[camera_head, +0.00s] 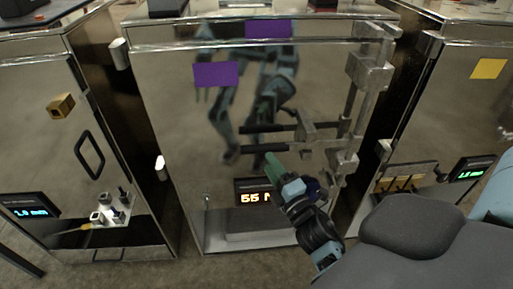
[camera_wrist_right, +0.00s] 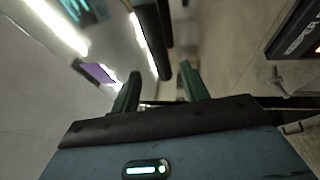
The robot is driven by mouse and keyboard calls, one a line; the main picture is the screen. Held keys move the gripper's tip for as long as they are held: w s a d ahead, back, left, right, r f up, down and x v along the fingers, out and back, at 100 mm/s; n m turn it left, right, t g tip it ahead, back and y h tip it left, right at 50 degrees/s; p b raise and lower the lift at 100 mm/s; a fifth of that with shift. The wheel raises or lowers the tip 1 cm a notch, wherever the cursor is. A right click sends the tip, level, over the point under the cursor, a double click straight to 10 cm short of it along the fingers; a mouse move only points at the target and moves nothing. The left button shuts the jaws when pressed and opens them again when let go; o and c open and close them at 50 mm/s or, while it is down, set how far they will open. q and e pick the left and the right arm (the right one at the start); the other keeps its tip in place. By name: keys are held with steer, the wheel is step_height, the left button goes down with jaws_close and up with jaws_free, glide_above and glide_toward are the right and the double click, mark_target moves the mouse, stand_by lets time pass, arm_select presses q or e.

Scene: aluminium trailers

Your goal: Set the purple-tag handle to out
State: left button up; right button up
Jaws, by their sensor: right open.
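The middle trailer (camera_head: 180,120) has a shiny metal door with a purple tag (camera_head: 215,74). A second purple patch (camera_head: 269,27) shows higher up. A dark bar handle (camera_head: 268,128) juts left from the metal latch (camera_head: 308,138) on the door's right side. A similar dark bar (camera_head: 262,148) lies just below; I cannot tell whether it is a reflection. My right gripper (camera_head: 277,166) is below the bars, its green fingers pointing up. In the wrist view, the open fingers (camera_wrist_right: 160,88) are empty, and a dark bar (camera_wrist_right: 153,38) lies beyond them. My left gripper is not in view.
A vertical metal rod (camera_head: 351,105) runs along the door's right edge. A lit display (camera_head: 254,197) sits low on the door, close to my right gripper. Other trailers stand left (camera_head: 35,120) and right (camera_head: 455,110); the right one has a yellow tag (camera_head: 488,69).

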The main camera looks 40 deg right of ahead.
mark_target(262, 152)
steer(key=x, duration=0.7)
steer(key=shift+p, duration=0.3)
jaws_close()
